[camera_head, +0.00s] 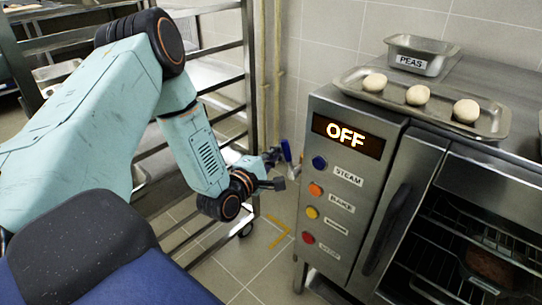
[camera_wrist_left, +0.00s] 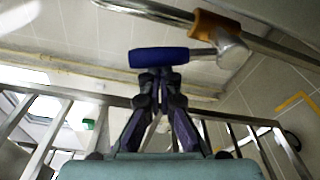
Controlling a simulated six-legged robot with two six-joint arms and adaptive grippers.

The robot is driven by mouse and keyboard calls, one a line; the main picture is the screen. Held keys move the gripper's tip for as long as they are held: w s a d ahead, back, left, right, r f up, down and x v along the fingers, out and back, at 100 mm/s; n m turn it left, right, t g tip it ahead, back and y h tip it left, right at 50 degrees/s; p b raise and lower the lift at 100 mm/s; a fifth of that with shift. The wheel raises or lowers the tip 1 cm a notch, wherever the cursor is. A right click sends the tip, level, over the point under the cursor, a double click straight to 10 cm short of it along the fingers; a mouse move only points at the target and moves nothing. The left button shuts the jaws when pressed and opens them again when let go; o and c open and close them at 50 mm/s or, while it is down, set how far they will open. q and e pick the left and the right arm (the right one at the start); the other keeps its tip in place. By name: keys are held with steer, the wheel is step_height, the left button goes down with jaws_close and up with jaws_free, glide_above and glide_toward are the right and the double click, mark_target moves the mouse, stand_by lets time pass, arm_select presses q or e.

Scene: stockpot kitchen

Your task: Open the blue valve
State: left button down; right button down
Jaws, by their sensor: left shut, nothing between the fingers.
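The blue valve handle (camera_head: 287,150) is small in the head view, beside the wall pipe and left of the oven. In the left wrist view the blue lever (camera_wrist_left: 150,58) lies crosswise, joined to a metal valve body (camera_wrist_left: 232,50) on its right. My left gripper (camera_head: 277,170) is at the handle in the head view. In the left wrist view my left gripper's fingers (camera_wrist_left: 159,76) are shut and empty, with their tips right at the lever's lower edge. I cannot tell whether they touch it. My right gripper is not in view.
The oven's control panel (camera_head: 338,192) reads OFF and has several coloured buttons. A tray (camera_head: 492,128) of dough balls and a PEAS tin (camera_head: 421,57) sit on the oven. A metal rack (camera_head: 249,75) stands behind my left arm. Floor (camera_head: 250,268) shows between rack and oven.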

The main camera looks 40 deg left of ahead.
arm_select(q)
steer(key=shift+d+r+m, duration=0.2)
steer(key=shift+d+m, duration=0.3)
steer(key=shift+d+r+m, duration=0.2)
steer(key=shift+d+m, duration=0.3)
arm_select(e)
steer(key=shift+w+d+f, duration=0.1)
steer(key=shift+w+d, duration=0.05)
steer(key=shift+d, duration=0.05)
arm_select(q)
steer(key=shift+s+d+r, duration=0.1)
steer(key=shift+s+d, duration=0.05)
